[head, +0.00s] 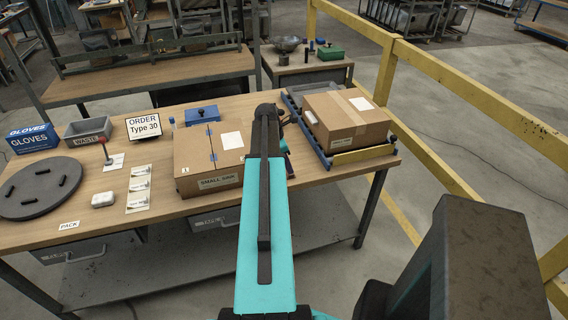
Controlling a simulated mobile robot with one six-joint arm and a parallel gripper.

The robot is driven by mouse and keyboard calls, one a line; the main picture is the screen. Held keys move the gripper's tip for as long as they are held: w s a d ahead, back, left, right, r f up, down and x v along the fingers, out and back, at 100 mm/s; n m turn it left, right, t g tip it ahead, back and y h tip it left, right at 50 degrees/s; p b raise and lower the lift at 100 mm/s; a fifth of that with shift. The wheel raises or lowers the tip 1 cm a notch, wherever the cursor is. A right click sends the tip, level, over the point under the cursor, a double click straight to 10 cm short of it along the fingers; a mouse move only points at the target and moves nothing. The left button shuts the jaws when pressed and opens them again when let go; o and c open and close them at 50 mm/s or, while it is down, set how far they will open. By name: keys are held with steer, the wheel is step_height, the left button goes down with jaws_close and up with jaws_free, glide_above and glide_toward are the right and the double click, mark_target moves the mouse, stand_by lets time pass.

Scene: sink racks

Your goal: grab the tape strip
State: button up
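A carton labelled "SMALL SINK" (190,165) sits on the wooden table, with a white label on its top. A thin strip with small blue ends (211,144) lies on the carton's top along a dark seam; it may be the tape strip, but it is too small to be sure. My teal arm reaches forward from the bottom of the view, past the carton's right side. My gripper (285,128) is mostly hidden behind the arm's far end, just right of the carton. Its fingers and anything between them cannot be made out.
A taped carton (345,121) stands on a blue-framed roller rack (322,158) at the right. A blue box (201,115) is behind the first carton. A round dark turntable (40,188), grey waste bin (88,130) and glove box (32,138) are left. A yellow railing (462,95) runs right.

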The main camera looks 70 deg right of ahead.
steer(key=shift+f, duration=0.1)
steer(key=shift+p+x, duration=0.75)
steer(key=shift+x, duration=0.3)
steer(key=shift+p+x, duration=0.45)
steer(key=shift+x, duration=1)
steer(key=shift+w+d, duration=0.15)
jaws_close()
